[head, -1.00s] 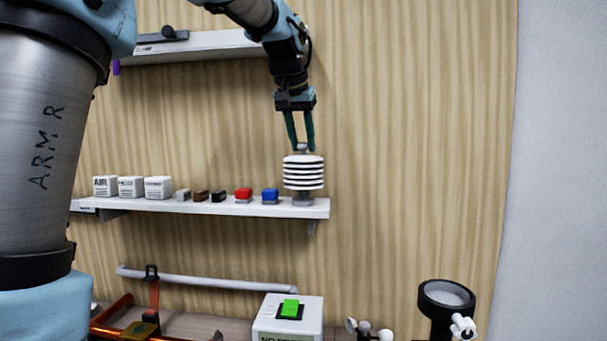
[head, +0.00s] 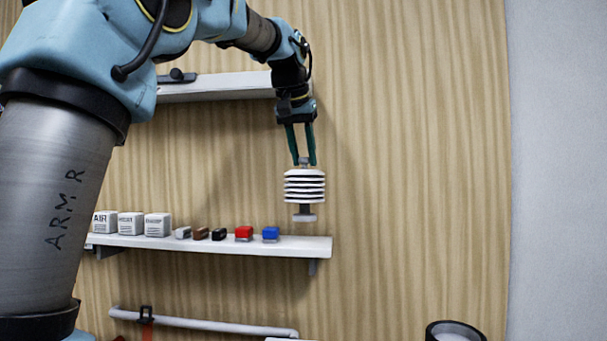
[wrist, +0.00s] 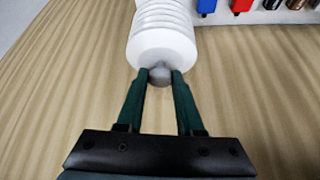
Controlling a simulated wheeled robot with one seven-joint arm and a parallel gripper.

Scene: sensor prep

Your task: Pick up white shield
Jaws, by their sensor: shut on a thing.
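The white shield (head: 304,186) is a stack of white round plates with a grey knob on top and a dark stem with a pale grey foot below. My gripper (head: 304,161) is shut on the knob at its top. The shield hangs upright, its foot a little above the right end of the shelf. In the wrist view the shield (wrist: 162,38) lies beyond the fingertips, and the two green fingers of my gripper (wrist: 160,76) press on the grey knob from both sides.
An upper shelf (head: 220,86) is behind my arm. The wall to the right is clear.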

